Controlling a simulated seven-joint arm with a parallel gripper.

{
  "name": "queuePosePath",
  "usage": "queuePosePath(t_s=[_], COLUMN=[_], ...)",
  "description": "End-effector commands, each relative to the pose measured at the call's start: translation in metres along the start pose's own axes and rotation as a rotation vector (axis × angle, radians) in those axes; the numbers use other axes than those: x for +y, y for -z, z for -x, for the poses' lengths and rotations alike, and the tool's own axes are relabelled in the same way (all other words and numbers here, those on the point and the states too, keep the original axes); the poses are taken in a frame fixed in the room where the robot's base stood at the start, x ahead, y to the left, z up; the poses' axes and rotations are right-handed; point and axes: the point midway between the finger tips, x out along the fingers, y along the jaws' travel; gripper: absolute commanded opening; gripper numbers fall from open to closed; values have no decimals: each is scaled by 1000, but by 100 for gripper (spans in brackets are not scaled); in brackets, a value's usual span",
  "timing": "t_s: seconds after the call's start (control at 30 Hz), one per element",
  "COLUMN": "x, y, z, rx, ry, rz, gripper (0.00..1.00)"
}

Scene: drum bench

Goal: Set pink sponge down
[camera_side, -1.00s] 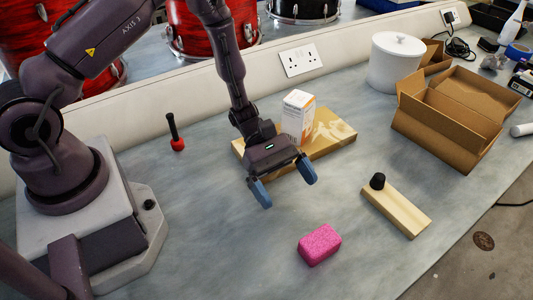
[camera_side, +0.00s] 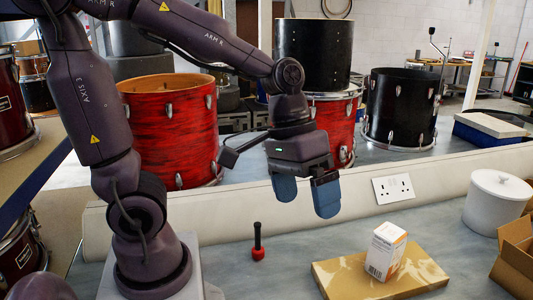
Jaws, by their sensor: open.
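My gripper (camera_side: 305,198) hangs in the air with its two blue-grey fingers pointing down. The fingers are apart and nothing is between them. The gripper is up and to the left of the white and orange carton in the picture. The pink sponge is outside the present view, so its place now cannot be seen.
A white and orange carton (camera_side: 385,251) stands on a flat tan box (camera_side: 340,282) on the grey bench. A red and black tool (camera_side: 257,243) stands to its left. A white lidded canister (camera_side: 495,203) and an open cardboard box (camera_side: 517,255) are at right. Drums stand behind.

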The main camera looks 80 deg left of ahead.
Motion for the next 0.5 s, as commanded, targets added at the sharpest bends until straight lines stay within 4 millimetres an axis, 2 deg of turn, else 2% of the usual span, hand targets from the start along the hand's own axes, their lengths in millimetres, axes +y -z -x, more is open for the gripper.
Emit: queuePosePath(t_s=[0.03, 0.2, 0.33, 0.5], x=[-6, -25, -34, -38], y=[-7, -21, -27, -30], z=[16, 49, 63, 68], rx=[80, 274, 361, 394], ry=[37, 156, 214, 239], rz=[-69, -237, -305, -332], gripper=[100, 100, 100, 100])
